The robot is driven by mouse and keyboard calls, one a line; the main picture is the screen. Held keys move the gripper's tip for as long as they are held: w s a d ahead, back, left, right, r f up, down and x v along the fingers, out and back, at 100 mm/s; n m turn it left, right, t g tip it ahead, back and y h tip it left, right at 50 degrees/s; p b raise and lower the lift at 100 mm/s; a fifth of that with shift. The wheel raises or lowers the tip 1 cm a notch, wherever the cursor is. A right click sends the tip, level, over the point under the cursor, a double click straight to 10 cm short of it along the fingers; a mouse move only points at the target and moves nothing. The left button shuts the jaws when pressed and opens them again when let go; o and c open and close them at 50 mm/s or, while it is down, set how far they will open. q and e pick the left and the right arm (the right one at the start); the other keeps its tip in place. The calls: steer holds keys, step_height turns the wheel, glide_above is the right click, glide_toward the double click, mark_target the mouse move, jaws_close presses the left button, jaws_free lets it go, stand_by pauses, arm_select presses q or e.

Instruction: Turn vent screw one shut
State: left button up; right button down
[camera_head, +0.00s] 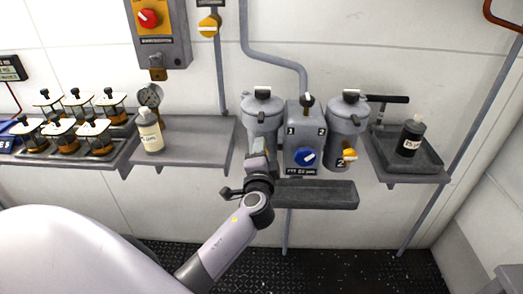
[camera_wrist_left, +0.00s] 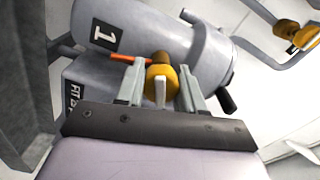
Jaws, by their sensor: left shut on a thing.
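Vent screw one (camera_wrist_left: 160,78) is a yellow knob with a pale pointer bar, on the grey canister marked 1 (camera_wrist_left: 150,30). My left gripper (camera_wrist_left: 161,92) has a finger on each side of the knob and is shut on it. In the head view my left gripper (camera_head: 258,152) is in front of the left canister (camera_head: 263,110) and hides its knob. The matching yellow knob (camera_head: 349,155) on the canister marked 2 (camera_head: 348,120) is in plain view. My right gripper is not in view.
A grey box (camera_head: 303,135) with a blue knob (camera_head: 305,157) stands between the canisters, above a grey trough (camera_head: 325,195). A shelf (camera_head: 200,140) to the left holds a pale bottle (camera_head: 150,132). A tray (camera_head: 425,160) to the right holds a dark bottle (camera_head: 410,138).

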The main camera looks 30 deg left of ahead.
arm_select(q)
steer(key=m+p, duration=0.1)
steer(key=m, duration=0.4)
steer(key=shift+r, duration=0.1)
steer(key=shift+m, duration=0.3)
stand_by(0.4)
steer(key=o, duration=1)
steer(key=shift+o, duration=0.2)
